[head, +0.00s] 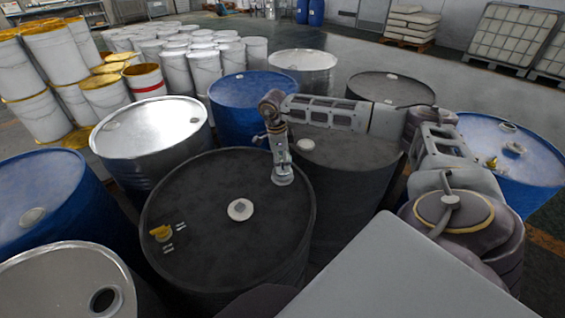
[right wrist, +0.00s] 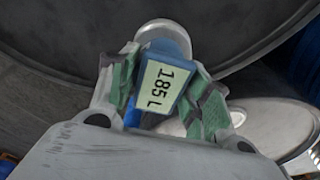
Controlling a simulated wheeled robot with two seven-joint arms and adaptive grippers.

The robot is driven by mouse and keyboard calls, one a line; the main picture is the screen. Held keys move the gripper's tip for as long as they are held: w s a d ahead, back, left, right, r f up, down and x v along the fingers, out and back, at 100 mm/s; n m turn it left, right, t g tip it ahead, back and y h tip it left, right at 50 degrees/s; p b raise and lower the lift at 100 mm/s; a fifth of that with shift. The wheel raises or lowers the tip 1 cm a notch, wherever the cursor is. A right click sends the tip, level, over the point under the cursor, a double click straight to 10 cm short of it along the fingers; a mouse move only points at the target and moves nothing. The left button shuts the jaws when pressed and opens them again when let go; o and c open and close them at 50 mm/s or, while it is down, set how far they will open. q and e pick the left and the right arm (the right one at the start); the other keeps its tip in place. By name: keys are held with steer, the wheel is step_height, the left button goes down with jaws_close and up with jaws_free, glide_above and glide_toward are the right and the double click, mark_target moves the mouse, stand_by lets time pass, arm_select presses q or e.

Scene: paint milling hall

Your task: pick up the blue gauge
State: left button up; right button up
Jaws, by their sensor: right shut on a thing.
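In the head view my right gripper (head: 283,175) points down over the rear right part of the large black drum (head: 205,220). The gauge cannot be made out there. My left gripper is not in view.
A second dark drum (head: 350,160) stands under my right forearm. Blue drums (head: 240,92) and silver drums (head: 150,128) crowd around. The black lid carries a white plug (head: 240,210) and a yellow fitting (head: 160,232). White pails (head: 190,70) stand behind; open floor lies at the back right.

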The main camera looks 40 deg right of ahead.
step_height(320, 180, up, 9)
steer(key=shift+f+b, duration=0.1)
steer(key=shift+b, duration=0.25)
steer(key=shift+r, duration=0.55)
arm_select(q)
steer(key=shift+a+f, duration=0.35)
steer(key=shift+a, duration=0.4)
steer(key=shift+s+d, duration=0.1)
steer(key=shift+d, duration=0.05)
